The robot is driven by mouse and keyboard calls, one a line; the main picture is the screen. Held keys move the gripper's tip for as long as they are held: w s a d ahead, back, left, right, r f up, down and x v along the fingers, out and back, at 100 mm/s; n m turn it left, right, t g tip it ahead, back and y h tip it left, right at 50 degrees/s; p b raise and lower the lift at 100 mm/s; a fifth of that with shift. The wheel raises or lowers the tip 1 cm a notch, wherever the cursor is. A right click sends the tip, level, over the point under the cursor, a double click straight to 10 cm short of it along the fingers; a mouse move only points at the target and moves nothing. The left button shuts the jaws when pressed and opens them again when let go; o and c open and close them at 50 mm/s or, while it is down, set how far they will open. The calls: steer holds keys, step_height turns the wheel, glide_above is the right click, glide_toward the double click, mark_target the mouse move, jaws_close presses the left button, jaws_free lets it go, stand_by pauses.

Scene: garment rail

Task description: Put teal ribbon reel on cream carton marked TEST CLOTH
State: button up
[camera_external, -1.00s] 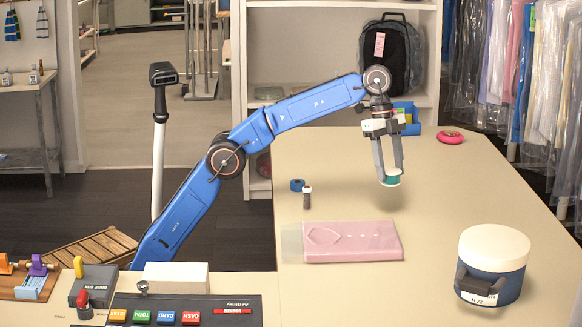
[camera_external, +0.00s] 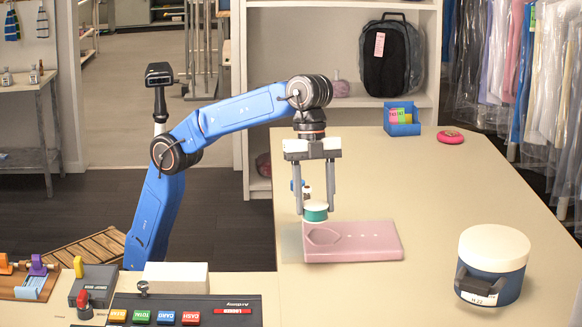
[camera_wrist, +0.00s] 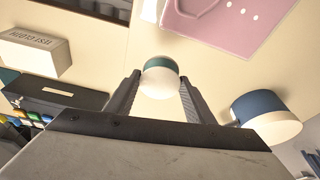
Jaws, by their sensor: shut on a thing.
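The teal ribbon reel (camera_external: 316,216) with a pale top is held in my gripper (camera_external: 315,203), which is shut on it above the counter. In the external view it appears just over the back left part of a pink case. The wrist view shows the reel (camera_wrist: 160,64) between the fingertips of my gripper (camera_wrist: 160,80). The cream carton (camera_external: 176,277) stands at the front left of the counter, left of and nearer than the reel. In the wrist view the carton (camera_wrist: 38,60) is at the left, its TEST CLOTH lettering upside down.
The pink case (camera_external: 365,242) lies on the counter. A blue tub with a cream lid (camera_external: 493,262) stands to the right. A dark panel with coloured keys (camera_external: 180,312) lies beside the carton. A small bottle is partly hidden behind my gripper.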

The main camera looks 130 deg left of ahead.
steer(key=s+d+r+m, duration=0.1)
steer(key=s+d, duration=0.1)
steer(key=d, duration=0.6)
steer(key=s+d+r+m, duration=0.1)
steer(key=s+d, duration=0.2)
steer(key=d, duration=0.5)
steer(key=m, duration=0.3)
glide_above(174, 273)
steer(key=a, duration=0.1)
steer(key=shift+g+h, duration=0.4)
steer(key=shift+h, duration=0.1)
steer(key=shift+s+f, duration=0.15)
steer(key=shift+f, duration=2.15)
steer(key=shift+s+f, duration=0.15)
steer(key=shift+f, duration=2.15)
steer(key=shift+f, duration=0.1)
steer(key=o, duration=1.1)
steer(key=shift+c, duration=0.2)
steer(key=v, duration=1.2)
